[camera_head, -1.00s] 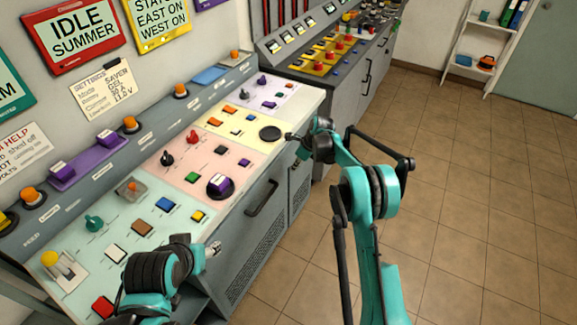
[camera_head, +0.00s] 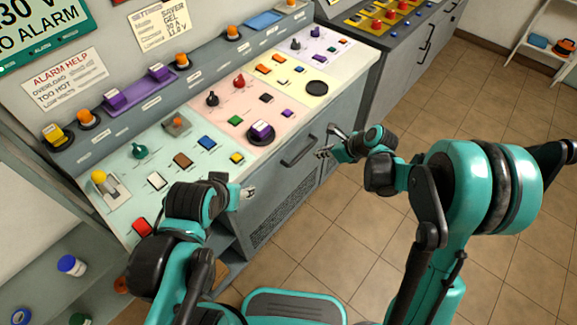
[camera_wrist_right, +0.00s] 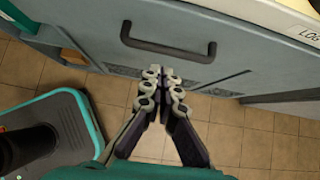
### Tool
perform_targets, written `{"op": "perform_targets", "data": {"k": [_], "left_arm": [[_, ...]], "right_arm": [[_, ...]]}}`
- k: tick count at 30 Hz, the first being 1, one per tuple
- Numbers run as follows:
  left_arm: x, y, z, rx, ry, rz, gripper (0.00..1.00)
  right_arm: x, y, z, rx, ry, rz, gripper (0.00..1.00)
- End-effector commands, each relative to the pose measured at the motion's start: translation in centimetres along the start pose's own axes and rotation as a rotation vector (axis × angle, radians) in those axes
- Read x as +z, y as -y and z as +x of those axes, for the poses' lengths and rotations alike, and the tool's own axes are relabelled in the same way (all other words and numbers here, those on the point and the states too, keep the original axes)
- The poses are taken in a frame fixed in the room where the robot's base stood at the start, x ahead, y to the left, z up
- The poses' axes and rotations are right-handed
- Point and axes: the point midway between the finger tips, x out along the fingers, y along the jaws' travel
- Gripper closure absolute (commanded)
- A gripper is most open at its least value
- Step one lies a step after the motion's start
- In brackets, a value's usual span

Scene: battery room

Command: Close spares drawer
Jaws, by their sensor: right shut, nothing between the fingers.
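The grey console front carries a drawer with a dark bar handle (camera_head: 298,150). A dark handle (camera_wrist_right: 168,47) on a grey front also shows in the right wrist view. No spares label is readable, and I cannot tell how far any drawer stands out. My right gripper (camera_head: 322,153) is in front of the console, right of the bar handle. In the wrist view the right gripper (camera_wrist_right: 163,74) is shut and empty, its tips just below the handle and apart from it. My left gripper (camera_head: 249,191) is by the console's front edge; its fingers are too small to read.
The console top (camera_head: 190,128) carries several knobs and buttons. A low shelf with a blue-capped jar (camera_head: 71,265) is at lower left. A label (camera_wrist_right: 305,35) reading "LOG" shows at the wrist view's right edge. The tiled floor (camera_head: 350,245) is open at right.

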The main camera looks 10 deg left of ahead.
Motion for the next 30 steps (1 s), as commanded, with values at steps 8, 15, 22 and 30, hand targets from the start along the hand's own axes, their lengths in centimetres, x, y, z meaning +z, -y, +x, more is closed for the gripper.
{"op": "perform_targets", "data": {"k": [8,15,22,30], "left_arm": [[0.8,0.0,1.2,0.0,0.0,0.0,0.46],[1.6,0.0,2.3,0.0,0.0,0.0,0.46],[2.8,0.0,4.0,0.0,0.0,0.0,0.46],[3.6,0.0,5.1,0.0,0.0,0.0,0.46]], "right_arm": [[-2.3,-9.1,-1.8,-0.002,0.125,0.011,1.0],[-2.0,-9.2,1.4,0.0,0.128,0.01,1.0],[-1.4,-9.2,6.4,-0.001,0.127,0.01,1.0],[0.9,-9.2,9.8,-0.001,0.126,0.011,1.0]]}}
